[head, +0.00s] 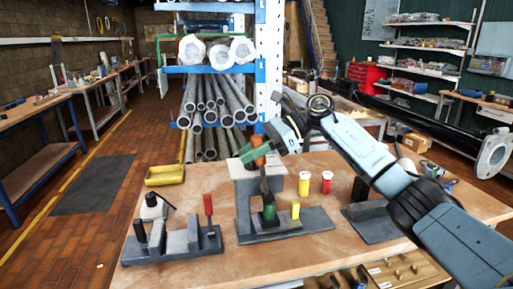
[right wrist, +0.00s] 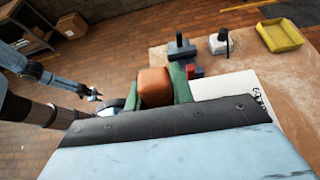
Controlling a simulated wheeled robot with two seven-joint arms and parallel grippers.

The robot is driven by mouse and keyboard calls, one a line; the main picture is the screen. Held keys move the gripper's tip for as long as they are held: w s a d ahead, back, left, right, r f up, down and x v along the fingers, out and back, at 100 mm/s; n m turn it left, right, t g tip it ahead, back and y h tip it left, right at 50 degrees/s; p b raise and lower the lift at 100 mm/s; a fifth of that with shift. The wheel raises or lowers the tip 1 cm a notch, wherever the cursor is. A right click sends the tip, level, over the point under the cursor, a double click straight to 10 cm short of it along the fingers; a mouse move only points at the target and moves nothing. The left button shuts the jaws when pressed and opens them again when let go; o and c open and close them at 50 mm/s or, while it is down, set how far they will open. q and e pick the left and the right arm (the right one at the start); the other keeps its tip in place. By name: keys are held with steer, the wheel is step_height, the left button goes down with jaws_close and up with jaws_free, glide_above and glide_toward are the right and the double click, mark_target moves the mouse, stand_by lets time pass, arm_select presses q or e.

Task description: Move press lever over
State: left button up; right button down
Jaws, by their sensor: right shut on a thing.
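The press (head: 247,205) stands mid-table, a grey base with a grey column and a pale top block. Its dark lever (head: 264,180) rises above the base to an orange grip (head: 258,142), which also shows in the right wrist view (right wrist: 155,87). My right gripper (head: 252,151) comes in from the right, its green fingers shut around the orange grip. A green part (head: 269,212) and a yellow part (head: 295,210) stand upright on the press base. My left gripper (right wrist: 93,95) shows only small in the right wrist view, away from the table; its jaws are too small to read.
A grey fixture (head: 178,243) with a red-handled upright stands left of the press. A yellow tray (head: 165,175) lies at the back left edge. Bare wood lies in front.

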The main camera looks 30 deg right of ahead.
steer(key=c, duration=1.2)
jaws_free()
steer(key=shift+a, duration=0.15)
steer(key=v, duration=1.3)
steer(key=shift+d, duration=0.25)
steer(key=shift+r, duration=0.1)
